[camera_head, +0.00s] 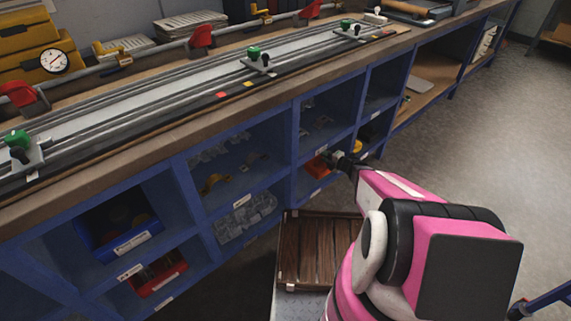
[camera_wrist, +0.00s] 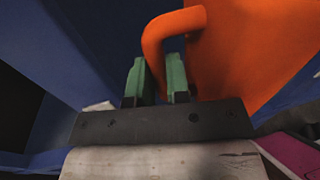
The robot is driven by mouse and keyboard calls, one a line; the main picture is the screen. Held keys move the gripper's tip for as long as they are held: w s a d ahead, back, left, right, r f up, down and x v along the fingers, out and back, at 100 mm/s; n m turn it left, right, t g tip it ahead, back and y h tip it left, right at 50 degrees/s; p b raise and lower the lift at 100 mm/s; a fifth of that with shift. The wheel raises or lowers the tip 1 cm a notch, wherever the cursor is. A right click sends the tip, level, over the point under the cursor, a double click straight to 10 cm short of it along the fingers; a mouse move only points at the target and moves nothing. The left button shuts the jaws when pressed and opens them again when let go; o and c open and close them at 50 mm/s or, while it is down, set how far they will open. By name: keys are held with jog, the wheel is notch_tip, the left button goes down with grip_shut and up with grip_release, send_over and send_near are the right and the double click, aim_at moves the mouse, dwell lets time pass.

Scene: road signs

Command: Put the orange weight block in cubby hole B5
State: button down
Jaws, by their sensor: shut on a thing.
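The orange weight block (camera_head: 317,166) is at the opening of a lower blue cubby in the head view, with my pink arm reaching to it from the right. In the wrist view the block (camera_wrist: 250,45) fills the upper right, and its curved orange handle (camera_wrist: 170,24) is between the green fingers of my gripper (camera_wrist: 158,82). My gripper (camera_head: 336,159) is shut on the block. Blue cubby walls surround the block in the wrist view. I cannot read the cubby labels, so I cannot tell which hole is B5 or whether the block rests on the cubby floor.
Blue cubbies under the workbench (camera_head: 150,150) hold a blue bin (camera_head: 118,225), a red bin (camera_head: 155,272), grey parts (camera_head: 246,217) and a yellow item (camera_head: 213,184). A wooden slatted crate (camera_head: 318,250) stands before them. Open floor (camera_head: 460,165) lies to the right.

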jog(key=shift+w+a+f, duration=1.3)
jog(key=shift+w+f, duration=0.25)
jog(key=shift+f, duration=0.4)
jog(key=shift+w+a+f, duration=1.35)
jog(key=shift+w+f, duration=0.2)
jog(key=shift+f, duration=0.45)
jog(key=shift+w+a+f, duration=1.3)
jog(key=shift+w+f, duration=0.25)
jog(key=shift+f, duration=0.4)
jog(key=c, duration=1.1)
grip_release()
jog(key=shift+f, duration=0.2)
